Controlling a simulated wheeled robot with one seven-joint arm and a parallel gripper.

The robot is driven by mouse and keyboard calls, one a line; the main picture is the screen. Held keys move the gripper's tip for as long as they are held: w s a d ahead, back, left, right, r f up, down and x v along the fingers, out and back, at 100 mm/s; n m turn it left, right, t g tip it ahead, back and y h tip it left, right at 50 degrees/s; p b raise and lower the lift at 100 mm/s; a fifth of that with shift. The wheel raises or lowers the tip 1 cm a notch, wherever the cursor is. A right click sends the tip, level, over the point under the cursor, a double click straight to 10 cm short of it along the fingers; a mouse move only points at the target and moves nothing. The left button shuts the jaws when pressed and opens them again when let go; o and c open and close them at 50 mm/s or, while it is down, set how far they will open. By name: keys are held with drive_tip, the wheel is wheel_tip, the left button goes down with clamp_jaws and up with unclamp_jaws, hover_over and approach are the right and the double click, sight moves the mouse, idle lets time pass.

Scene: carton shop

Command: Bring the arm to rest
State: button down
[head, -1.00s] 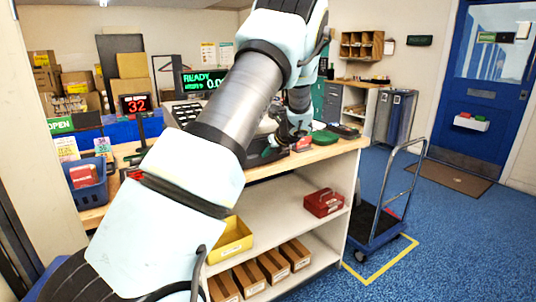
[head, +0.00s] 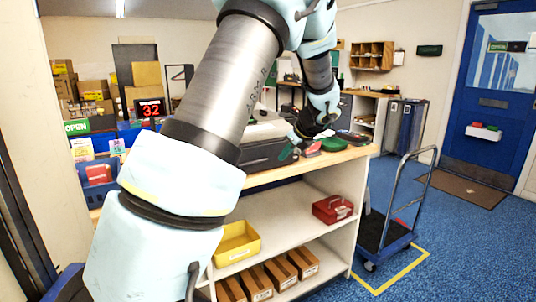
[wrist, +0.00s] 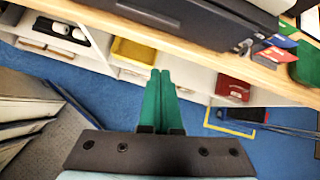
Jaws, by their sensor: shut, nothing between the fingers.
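My gripper (wrist: 159,100) shows in the wrist view as two green fingers lying together, shut and empty. They point toward the blue floor and the counter's shelf side. In the head view my arm crosses the middle of the picture and bends down on the right, with the gripper (head: 288,152) above the wooden counter (head: 345,156), close to the dark machine on it. Part of the counter top is hidden behind my arm.
Below the counter stand a yellow bin (head: 237,243), a red box (head: 333,208) and several brown cartons. A hand cart (head: 385,232) stands right of the shelves. A blue basket (head: 98,180) sits at left.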

drive_tip(key=s+a+f+n+g+h, duration=0.2)
drive_tip(key=s+a+n, duration=0.7)
drive_tip(key=s+n, duration=0.4)
drive_tip(key=s+a+f+n+g+h, duration=0.2)
drive_tip(key=s+a+f+n+g, duration=0.1)
drive_tip(key=s+a+n, duration=0.6)
drive_tip(key=s+n, duration=0.4)
drive_tip(key=shift+a+f+n+g, duration=0.2)
drive_tip(key=shift+a+n+g, duration=0.1)
drive_tip(key=shift+a+n, duration=0.1)
